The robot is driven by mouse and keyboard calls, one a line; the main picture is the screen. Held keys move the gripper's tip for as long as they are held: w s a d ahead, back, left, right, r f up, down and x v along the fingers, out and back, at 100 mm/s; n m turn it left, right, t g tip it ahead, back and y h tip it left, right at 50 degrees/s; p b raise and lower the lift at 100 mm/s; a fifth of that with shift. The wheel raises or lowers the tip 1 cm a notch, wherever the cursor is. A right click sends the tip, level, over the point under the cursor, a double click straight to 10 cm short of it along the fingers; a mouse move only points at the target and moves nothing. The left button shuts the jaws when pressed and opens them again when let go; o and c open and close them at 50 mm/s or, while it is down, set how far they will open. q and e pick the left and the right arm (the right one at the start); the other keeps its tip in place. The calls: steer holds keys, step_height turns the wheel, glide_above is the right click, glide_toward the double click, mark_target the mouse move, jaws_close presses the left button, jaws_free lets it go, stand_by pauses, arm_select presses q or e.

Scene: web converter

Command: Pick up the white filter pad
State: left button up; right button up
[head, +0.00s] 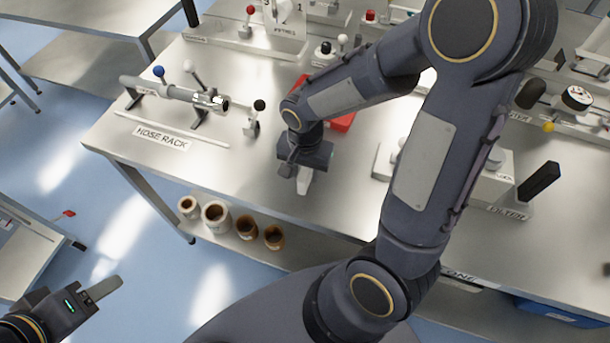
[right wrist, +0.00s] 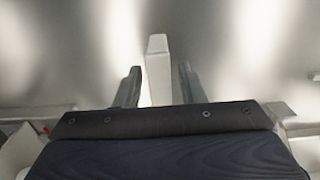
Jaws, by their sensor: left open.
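The white filter pad (right wrist: 158,70) is a pale upright block in the right wrist view, standing between the two fingers of my right gripper (right wrist: 159,86). The gripper hides the rest of the pad there. My left gripper (head: 85,293) is open and empty, low at the left, away from the table over the floor.
A hose rack (head: 165,90) with valve levers stands on the table to the left. A red object (head: 341,122) lies behind my right arm. Several brown jars (head: 216,216) stand on the lower shelf. A black handle (head: 539,182) rises at the right.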

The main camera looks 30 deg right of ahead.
jaws_close()
steer(key=shift+r, duration=0.1)
